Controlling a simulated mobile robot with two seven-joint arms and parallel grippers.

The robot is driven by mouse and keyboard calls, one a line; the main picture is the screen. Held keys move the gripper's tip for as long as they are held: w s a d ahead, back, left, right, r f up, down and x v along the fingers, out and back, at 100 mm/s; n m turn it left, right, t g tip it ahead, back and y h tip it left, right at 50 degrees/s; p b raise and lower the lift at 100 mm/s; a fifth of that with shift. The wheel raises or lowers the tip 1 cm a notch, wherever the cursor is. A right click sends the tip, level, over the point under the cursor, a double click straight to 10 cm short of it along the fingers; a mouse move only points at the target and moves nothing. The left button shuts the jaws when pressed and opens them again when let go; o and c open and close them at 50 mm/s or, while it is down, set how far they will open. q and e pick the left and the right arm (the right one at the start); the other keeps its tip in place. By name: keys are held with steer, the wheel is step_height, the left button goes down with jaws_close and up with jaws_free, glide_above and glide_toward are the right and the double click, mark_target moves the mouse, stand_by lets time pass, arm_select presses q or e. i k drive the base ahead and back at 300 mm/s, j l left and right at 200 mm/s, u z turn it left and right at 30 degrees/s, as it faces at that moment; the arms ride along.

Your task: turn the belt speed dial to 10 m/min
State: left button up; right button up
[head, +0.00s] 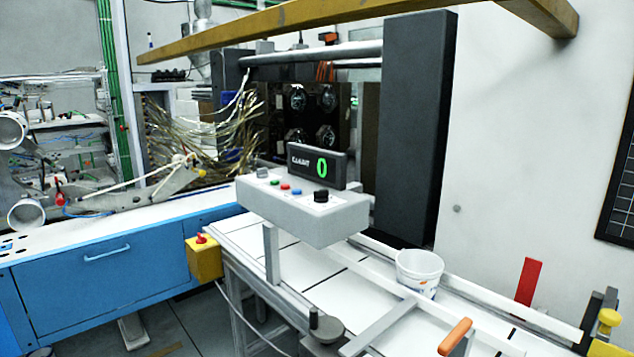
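A grey control box (325,226) stands on a post above the conveyor in the middle of the view. A black dial (321,196) sits on its top at the right end; its pointer setting is too small to read. A black display (318,165) behind it shows a green 0. Neither of my grippers is in view.
The white conveyor belt (318,297) runs below the box, with a white tub (419,272) on it. A yellow box with a red button (204,257) is left of the belt. An orange-handled lever (455,337) and a dark round knob (326,325) are in front.

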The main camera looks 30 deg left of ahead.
mark_target(320, 196)
steer(key=j+z, duration=0.2)
steer(key=j, duration=0.4)
steer(key=j+z, duration=0.15)
steer(key=j, duration=0.5)
steer(key=j+z, duration=0.2)
steer(key=j, duration=0.4)
steer(key=k+j+z, duration=0.2)
steer(key=j, duration=0.4)
steer(key=j+z, duration=0.2)
steer(key=j, duration=0.4)
